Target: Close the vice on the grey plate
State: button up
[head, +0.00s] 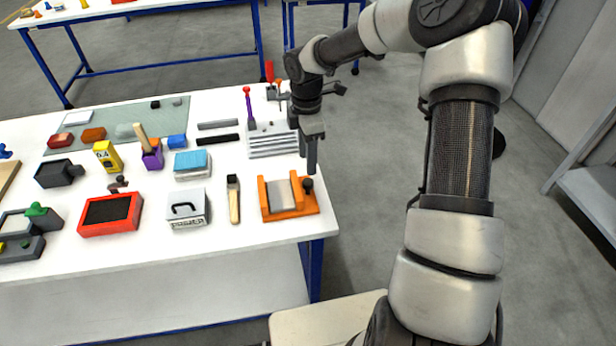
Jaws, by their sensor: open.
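An orange vice (290,212) sits at the near right corner of the white table. The grey plate (281,194) stands between its two orange jaws. I cannot tell whether the jaws touch the plate. A dark round knob (308,185) is at the vice's right side. My gripper (311,168) points down just above and behind the knob. Its fingers are seen nearly edge-on and look empty. It is open. I cannot tell whether a finger touches the knob.
A brush with a wooden handle (234,200) lies left of the vice, beside a grey box with a black handle (187,208). A grey slotted block (273,144) is behind the vice. The white table's (270,240) right edge is close to the vice.

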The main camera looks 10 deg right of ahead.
aim_at(308, 181)
notch_tip(308, 181, down, 8)
jog(key=shift+s, duration=0.15)
jog(key=shift+c, duration=0.4)
jog(key=c, duration=1)
jog(key=shift+d+m+b, duration=0.1)
jog(key=shift+m+b, duration=0.9)
jog(key=shift+m, duration=1.8)
jog(key=shift+r, duration=0.1)
jog(key=o, duration=1.1)
